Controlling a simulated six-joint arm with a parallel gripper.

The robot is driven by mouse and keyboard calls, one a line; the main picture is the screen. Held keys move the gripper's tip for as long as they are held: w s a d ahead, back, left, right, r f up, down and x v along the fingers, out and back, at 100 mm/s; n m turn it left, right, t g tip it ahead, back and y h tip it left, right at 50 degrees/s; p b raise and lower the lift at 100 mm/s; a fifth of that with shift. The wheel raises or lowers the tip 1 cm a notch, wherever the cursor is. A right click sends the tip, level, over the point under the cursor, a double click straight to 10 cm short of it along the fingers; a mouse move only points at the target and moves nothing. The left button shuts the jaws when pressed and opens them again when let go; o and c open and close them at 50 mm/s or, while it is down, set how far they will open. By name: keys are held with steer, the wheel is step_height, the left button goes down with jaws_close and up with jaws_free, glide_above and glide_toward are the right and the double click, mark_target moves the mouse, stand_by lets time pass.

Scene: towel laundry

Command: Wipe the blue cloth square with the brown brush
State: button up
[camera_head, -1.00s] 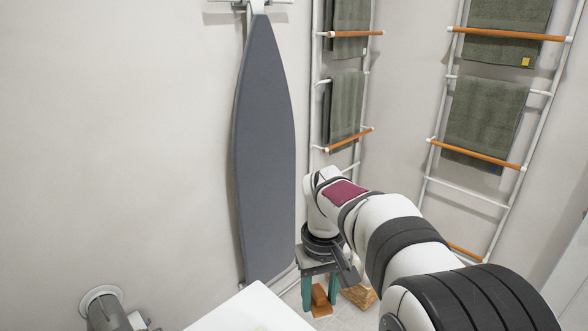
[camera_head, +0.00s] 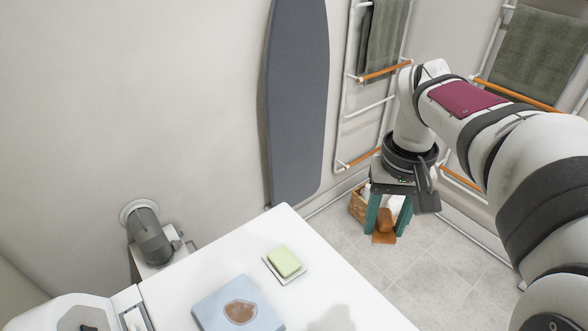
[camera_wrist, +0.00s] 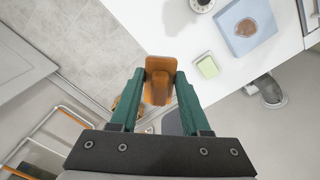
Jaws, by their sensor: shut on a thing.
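The blue cloth square (camera_head: 238,308) lies on the white table with a brown stain at its middle. It also shows in the wrist view (camera_wrist: 262,18). The brown brush (camera_head: 385,228) is held between the green fingers of my gripper (camera_head: 388,214), beyond the table's right edge and above the floor. In the wrist view the brush (camera_wrist: 158,66) is clamped between both fingertips. My gripper is shut on it, well apart from the cloth. I cannot see bristles clearly.
A green soap bar (camera_head: 284,261) on a small dish sits on the white table (camera_head: 330,270) near the cloth. A wicker basket (camera_head: 357,206) stands on the floor behind my gripper. A grey ironing board (camera_head: 297,110) leans on the wall; towel racks stand behind my arm.

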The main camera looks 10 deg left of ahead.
steer(key=w+a+f+n, duration=0.1)
steer(key=a+f+n, duration=0.4)
steer(key=a+f, duration=0.5)
steer(key=n, duration=0.4)
glide_above(257, 306)
steer(key=a, duration=0.1)
step_height(257, 306, down, 7)
steer(key=shift+w+f, duration=0.2)
steer(key=shift+f, duration=1.6)
steer(key=shift+w+f, duration=0.15)
steer(key=shift+f, duration=1.6)
steer(key=shift+s+a+f, duration=0.55)
steer(key=shift+a, duration=0.1)
steer(key=shift+s+a, duration=2.05)
steer(key=shift+s, duration=0.15)
steer(key=shift+w+d, duration=2.75)
steer(key=shift+w, duration=0.05)
steer(key=shift+s+d, duration=0.5)
steer(key=shift+s, duration=0.1)
steer(key=shift+s+a, duration=2.6)
steer(key=shift+a, duration=0.05)
steer(key=shift+w+d, duration=2.65)
steer(key=shift+w, duration=0.1)
step_height(257, 306, up, 8)
steer(key=shift+s, duration=0.1)
